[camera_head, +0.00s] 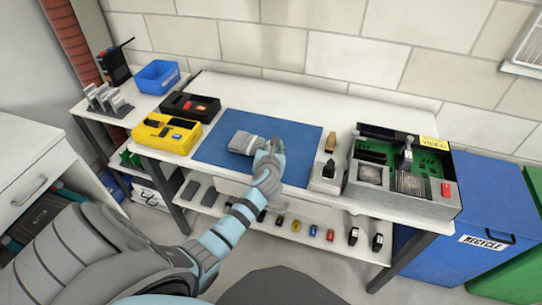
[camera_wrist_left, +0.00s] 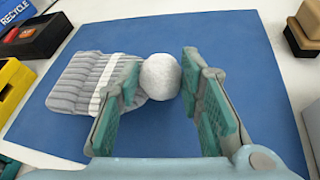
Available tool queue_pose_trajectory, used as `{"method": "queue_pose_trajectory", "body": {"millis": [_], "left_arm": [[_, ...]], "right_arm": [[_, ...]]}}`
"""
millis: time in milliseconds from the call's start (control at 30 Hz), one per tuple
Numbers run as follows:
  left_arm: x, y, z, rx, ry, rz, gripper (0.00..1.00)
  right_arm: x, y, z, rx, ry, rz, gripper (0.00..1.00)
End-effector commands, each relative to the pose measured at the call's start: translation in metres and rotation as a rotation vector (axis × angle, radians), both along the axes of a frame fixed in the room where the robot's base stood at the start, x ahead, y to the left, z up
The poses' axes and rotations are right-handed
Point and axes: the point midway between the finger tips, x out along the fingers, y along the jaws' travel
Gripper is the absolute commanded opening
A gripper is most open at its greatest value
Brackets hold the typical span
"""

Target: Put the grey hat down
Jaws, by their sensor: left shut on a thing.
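The grey hat (camera_head: 241,142) is a ribbed knit beanie with a white stripe and a round pale pompom. It is over the blue mat (camera_head: 215,152), lying flat or very close to it; I cannot tell whether it touches. My left gripper (camera_head: 272,148) is at the hat's pompom end, shut on the hat. In the left wrist view the pompom (camera_wrist_left: 160,76) shows between the two teal-padded fingers, and the hat's ribbed body (camera_wrist_left: 85,80) extends to the left. Part of the hat's rear edge is hidden by the left finger. My right gripper is not in view.
A yellow box (camera_head: 166,134) and a black box (camera_head: 190,106) stand left of the mat. A grey tray with green circuit boards (camera_head: 447,192) stands right, beside small black and brown items. A blue bin (camera_head: 158,76) is at the back left. The mat around the hat is clear.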

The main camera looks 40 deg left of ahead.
Motion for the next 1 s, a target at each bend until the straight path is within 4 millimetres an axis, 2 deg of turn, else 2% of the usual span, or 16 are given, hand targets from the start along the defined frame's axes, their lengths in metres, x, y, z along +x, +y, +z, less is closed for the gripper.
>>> {"method": "queue_pose_trajectory", "body": {"millis": [33,100,433,467,567,933,1000], "left_arm": [[0.0,0.0,-0.017,0.001,0.003,0.001,0.0],[0.0,0.0,-0.026,0.0,0.002,0.0,0.0],[0.0,0.0,-0.027,0.001,0.001,0.0,0.0],[0.0,0.0,-0.027,0.0,0.001,0.0,0.37],[0.0,0.0,-0.026,0.001,0.001,0.001,0.53],[0.0,0.0,-0.021,0.001,0.001,0.001,0.54],[-0.006,-0.004,-0.019,0.0,0.001,0.0,0.54]], "right_arm": [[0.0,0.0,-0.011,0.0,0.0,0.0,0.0],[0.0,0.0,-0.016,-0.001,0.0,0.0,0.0],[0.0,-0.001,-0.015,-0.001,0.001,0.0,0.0],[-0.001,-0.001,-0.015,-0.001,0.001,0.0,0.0],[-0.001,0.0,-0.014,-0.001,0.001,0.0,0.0],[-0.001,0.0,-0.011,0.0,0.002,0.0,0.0],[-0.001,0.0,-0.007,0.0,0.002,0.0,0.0]]}}
